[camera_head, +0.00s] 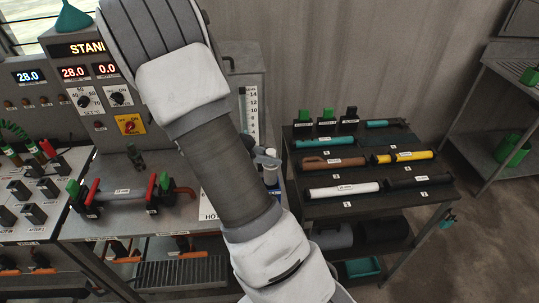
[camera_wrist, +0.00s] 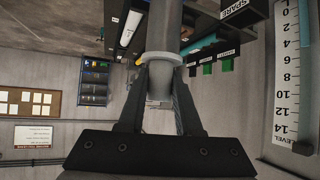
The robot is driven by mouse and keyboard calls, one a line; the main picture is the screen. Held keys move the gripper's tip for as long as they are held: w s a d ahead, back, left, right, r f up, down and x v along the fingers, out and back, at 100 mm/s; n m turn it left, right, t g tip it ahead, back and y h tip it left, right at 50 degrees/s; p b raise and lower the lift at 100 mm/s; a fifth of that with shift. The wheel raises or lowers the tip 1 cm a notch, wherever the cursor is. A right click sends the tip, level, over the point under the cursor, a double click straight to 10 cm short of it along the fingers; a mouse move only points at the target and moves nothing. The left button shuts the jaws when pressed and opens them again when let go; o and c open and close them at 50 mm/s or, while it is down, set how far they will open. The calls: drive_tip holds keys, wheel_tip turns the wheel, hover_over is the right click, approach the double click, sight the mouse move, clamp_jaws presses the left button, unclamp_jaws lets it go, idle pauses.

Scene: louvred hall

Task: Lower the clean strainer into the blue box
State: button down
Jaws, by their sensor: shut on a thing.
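In the wrist view my gripper (camera_wrist: 161,78) is shut on a grey cylindrical part (camera_wrist: 167,30). It has a pale collar and a narrower end between the fingers. I cannot tell from its look whether this is the clean strainer; its far end runs out of the top of the view. In the head view my arm hides the gripper, and a small grey piece shows just right of the arm.
A dark table (camera_head: 327,207) at right holds several labelled cylinders, with green clips behind. A level scale (camera_wrist: 291,75) stands close at right in the wrist view. A bench (camera_head: 100,228) with a clamped tube (camera_head: 122,193) lies left of my arm. Floor is clear at far right.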

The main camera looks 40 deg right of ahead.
drive_tip(key=shift+r+p, duration=0.3)
drive_tip(key=shift+p, duration=0.35)
drive_tip(key=shift+f, duration=0.1)
drive_tip(key=shift+f+b, duration=2)
drive_tip(key=shift+f, duration=2.4)
drive_tip(key=c, duration=0.5)
unclamp_jaws()
drive_tip(key=shift+r, duration=0.1)
